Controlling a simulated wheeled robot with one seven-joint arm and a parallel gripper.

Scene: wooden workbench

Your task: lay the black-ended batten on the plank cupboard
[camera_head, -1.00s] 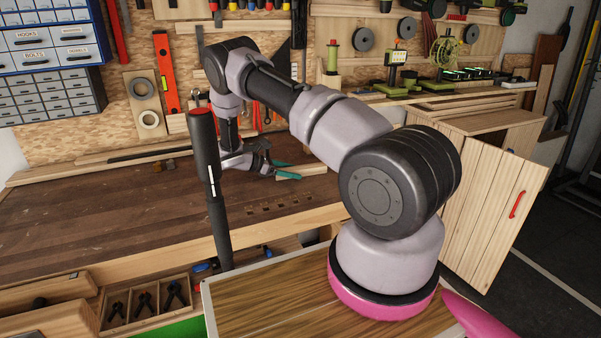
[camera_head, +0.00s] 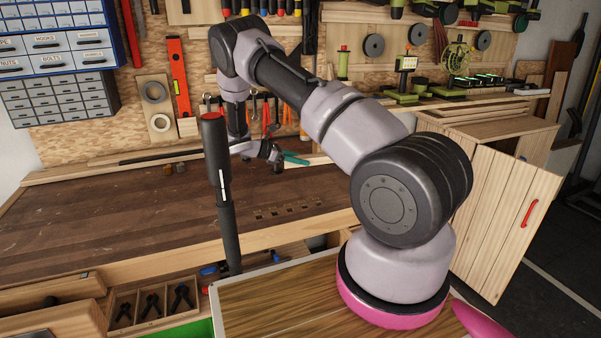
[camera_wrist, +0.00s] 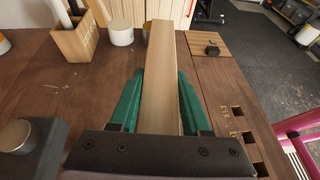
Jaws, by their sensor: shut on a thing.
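My gripper (camera_head: 292,159) is over the back of the workbench in the head view, partly hidden by its own wrist. Its green fingers (camera_wrist: 160,108) are shut on a pale wooden batten (camera_wrist: 164,75), which points away from the wrist. A short part of the batten (camera_head: 320,160) shows beyond the fingers in the head view. I cannot make out black on its visible part; its near end is hidden. The plank cupboard (camera_head: 512,222) stands at the right with a red handle, apart from the batten.
Several pale strips lie on the cupboard's top (camera_head: 480,112). A dark upright post (camera_head: 220,185) stands at the bench's front. The bench middle (camera_head: 130,215) is clear.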

